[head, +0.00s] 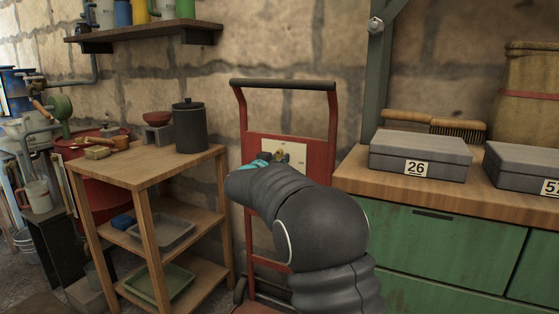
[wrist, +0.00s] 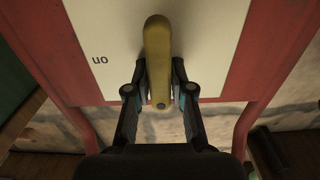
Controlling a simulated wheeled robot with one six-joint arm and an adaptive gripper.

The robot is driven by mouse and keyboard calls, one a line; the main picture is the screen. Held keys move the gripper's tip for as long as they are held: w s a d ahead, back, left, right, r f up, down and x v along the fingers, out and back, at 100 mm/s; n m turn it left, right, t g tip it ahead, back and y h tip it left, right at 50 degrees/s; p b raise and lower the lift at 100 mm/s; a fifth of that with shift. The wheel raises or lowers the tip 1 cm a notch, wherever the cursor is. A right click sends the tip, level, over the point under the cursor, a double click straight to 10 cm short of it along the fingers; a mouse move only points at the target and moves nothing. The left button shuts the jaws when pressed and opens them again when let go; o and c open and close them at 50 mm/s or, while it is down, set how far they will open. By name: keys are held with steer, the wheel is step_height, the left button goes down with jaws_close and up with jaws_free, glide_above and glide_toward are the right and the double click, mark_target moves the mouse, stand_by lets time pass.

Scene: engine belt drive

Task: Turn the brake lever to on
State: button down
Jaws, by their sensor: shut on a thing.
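The brake lever (wrist: 158,50) is a brass-yellow bar on a cream plate (wrist: 110,35) fixed to a red frame. In the wrist view it runs straight up and down the picture. The word "on", seen upside down, is printed on the plate to the left of the lever, apart from it. My gripper (wrist: 160,95) is shut on the lever, with one finger on each side near its lower end. In the head view, the cream plate (head: 298,150) shows on the red hand-truck frame (head: 331,120), and my arm and gripper partly cover the plate and lever.
A wooden shelf stand (head: 140,172) with a dark canister (head: 190,128) stands to the left. A workbench (head: 450,193) with grey boxes (head: 420,155) is close on the right. A stone wall (head: 285,50) is behind the red frame.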

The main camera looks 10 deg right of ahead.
steer(key=m, duration=0.4)
steer(key=shift+s+d+f, duration=0.15)
steer(key=shift+d, duration=0.05)
steer(key=m, duration=0.2)
steer(key=m+b, duration=0.1)
steer(key=m, duration=0.1)
steer(key=shift+s+d+f+m+b, duration=0.15)
steer(key=shift+d+f+m+b, duration=0.05)
steer(key=shift+m+b, duration=0.1)
steer(key=shift+s+d+f+m+b, duration=0.15)
steer(key=shift+m+b, duration=0.9)
steer(key=shift+m, duration=1.25)
steer(key=shift+w+a+f+m+b, duration=0.15)
steer(key=shift+m+b, duration=0.85)
steer(key=shift+m, duration=1.3)
steer(key=shift+s+d, duration=0.1)
steer(key=c, duration=1)
jaws_free()
steer(key=shift+c, duration=0.2)
